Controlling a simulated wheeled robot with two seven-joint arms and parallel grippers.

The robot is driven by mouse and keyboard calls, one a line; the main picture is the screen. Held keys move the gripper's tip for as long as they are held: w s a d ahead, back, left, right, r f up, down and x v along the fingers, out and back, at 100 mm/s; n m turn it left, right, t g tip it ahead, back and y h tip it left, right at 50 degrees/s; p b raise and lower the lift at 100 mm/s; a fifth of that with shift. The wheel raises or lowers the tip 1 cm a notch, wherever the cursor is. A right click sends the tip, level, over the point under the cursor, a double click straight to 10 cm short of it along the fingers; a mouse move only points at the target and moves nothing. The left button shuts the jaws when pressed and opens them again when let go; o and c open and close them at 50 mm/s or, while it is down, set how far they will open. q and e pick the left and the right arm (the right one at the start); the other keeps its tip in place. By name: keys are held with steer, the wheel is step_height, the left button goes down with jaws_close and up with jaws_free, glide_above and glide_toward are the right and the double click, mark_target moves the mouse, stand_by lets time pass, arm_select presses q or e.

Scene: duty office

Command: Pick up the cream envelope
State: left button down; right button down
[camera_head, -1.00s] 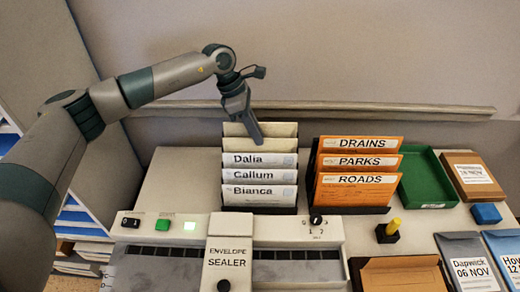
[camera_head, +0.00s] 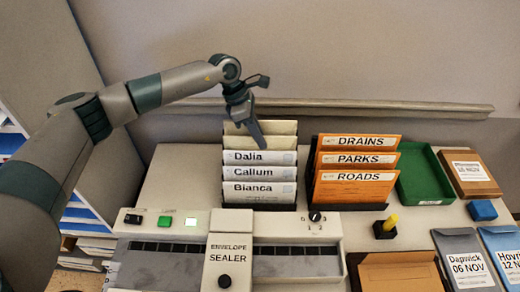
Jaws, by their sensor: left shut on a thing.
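My left gripper (camera_head: 258,134) reaches down from above into the back of a dark rack and is shut on a cream envelope (camera_head: 236,128). A second plain one (camera_head: 232,143) stands just in front, partly hidden by the fingers. Which of the two is between the fingers is hard to tell. In front stand the envelopes marked Dalia (camera_head: 258,158), Callum (camera_head: 258,173) and Bianca (camera_head: 258,190). My right gripper is not in view.
An orange group, DRAINS, PARKS and ROADS (camera_head: 350,188), stands in a second rack to the right. A green tray (camera_head: 424,190) lies beyond it. The envelope sealer (camera_head: 228,250) spans the front. A wall rail (camera_head: 400,109) runs behind the racks.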

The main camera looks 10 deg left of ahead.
arm_select(q)
steer(key=shift+r, duration=0.15)
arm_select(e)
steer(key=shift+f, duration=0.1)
